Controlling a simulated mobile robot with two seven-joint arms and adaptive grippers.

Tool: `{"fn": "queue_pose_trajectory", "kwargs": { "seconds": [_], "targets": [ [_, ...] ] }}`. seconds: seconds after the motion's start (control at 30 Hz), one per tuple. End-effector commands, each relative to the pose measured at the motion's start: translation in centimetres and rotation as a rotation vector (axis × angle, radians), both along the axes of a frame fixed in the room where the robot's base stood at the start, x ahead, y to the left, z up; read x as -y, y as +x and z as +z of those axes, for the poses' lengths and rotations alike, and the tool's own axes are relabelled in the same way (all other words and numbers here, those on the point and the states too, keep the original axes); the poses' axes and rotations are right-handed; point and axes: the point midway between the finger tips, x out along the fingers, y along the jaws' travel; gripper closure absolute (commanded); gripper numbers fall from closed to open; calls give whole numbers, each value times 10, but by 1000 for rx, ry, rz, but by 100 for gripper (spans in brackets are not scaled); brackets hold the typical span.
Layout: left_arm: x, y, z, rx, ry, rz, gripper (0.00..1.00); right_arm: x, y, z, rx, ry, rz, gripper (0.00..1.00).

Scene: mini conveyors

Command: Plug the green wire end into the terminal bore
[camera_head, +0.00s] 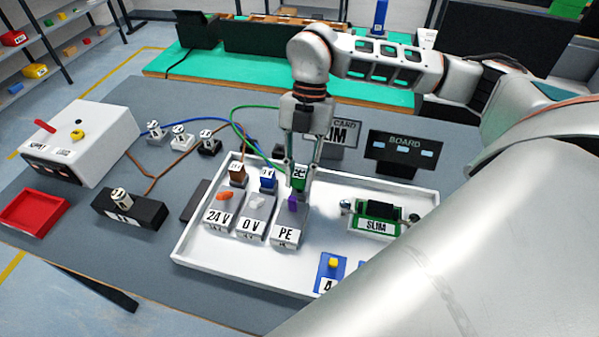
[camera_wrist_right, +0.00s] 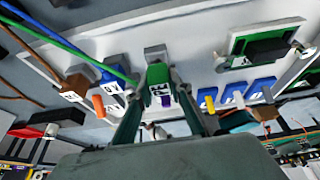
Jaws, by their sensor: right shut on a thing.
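My right gripper (camera_head: 301,172) is shut on the green wire end (camera_head: 299,178), a green block with a printed label. It holds the block at the back of the PE terminal (camera_head: 287,231), whose purple lever (camera_head: 292,202) shows just in front. In the right wrist view the green wire end (camera_wrist_right: 159,88) sits between the two fingers (camera_wrist_right: 158,100), with the green wire (camera_wrist_right: 75,48) running off to the upper left. The bore is hidden, so I cannot tell whether the end is in it. My left gripper is not in view.
The white tray (camera_head: 190,251) also holds the 24 V terminal (camera_head: 219,212) with a brown wire end (camera_head: 238,174) and the 0 V terminal (camera_head: 253,222) with a blue one (camera_head: 267,179). A BOARD sign (camera_head: 402,148) stands behind.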

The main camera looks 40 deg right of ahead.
Motion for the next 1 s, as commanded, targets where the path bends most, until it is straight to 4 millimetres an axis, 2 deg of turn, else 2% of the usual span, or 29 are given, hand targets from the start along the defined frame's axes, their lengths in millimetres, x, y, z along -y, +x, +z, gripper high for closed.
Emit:
{"fn": "queue_pose_trajectory", "kwargs": {
  "seconds": [0.83, 0.87, 0.9, 1.0],
  "targets": [
    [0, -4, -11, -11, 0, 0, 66, 0, 0, -20, 0, 0, 0, 100],
    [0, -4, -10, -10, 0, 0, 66, 0, 0, -19, 0, 0, 0, 72],
    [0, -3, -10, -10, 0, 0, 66, 0, 0, -19, 0, 0, 0, 62],
    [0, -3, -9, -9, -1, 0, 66, 0, 0, -19, 0, 0, 0, 60]
  ]
}}
